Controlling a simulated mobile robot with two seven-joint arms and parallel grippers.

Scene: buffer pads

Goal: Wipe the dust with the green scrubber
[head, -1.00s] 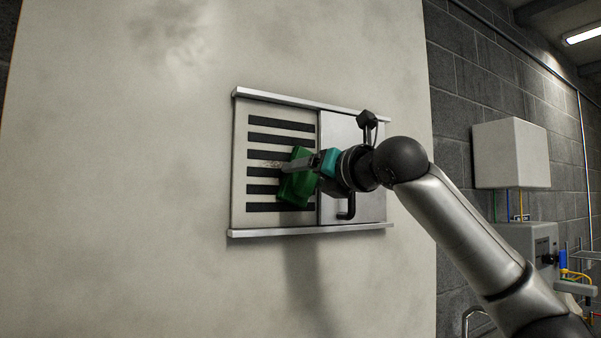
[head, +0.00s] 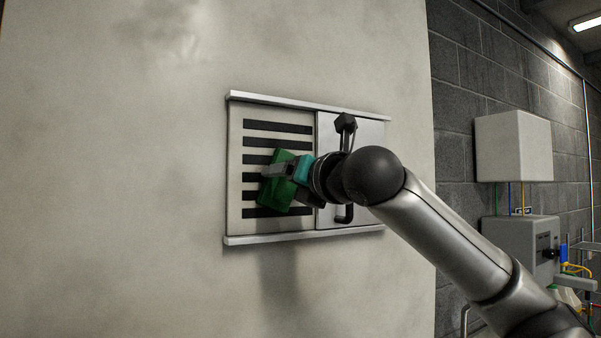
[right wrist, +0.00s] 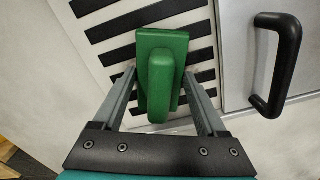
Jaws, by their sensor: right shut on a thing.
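The green scrubber (head: 275,192) is in front of the black-slotted vent grille (head: 235,180) on the light wall, in its right half. My right gripper (head: 281,170) is shut on the scrubber. In the right wrist view, the scrubber (right wrist: 160,85) sits between the two grey fingers, with its wide head toward the slots. I cannot tell whether it touches the grille. No dust patch shows clearly on the grille now; part of the grille is hidden behind the scrubber and gripper. My left gripper is not in view.
A sliding metal door (head: 370,135) with a black handle (right wrist: 279,65) covers the panel's right side, close to my right wrist. Metal rails (head: 300,237) run along the panel's top and bottom. The wall left of the panel is clear. Grey boxes (head: 513,147) hang far right.

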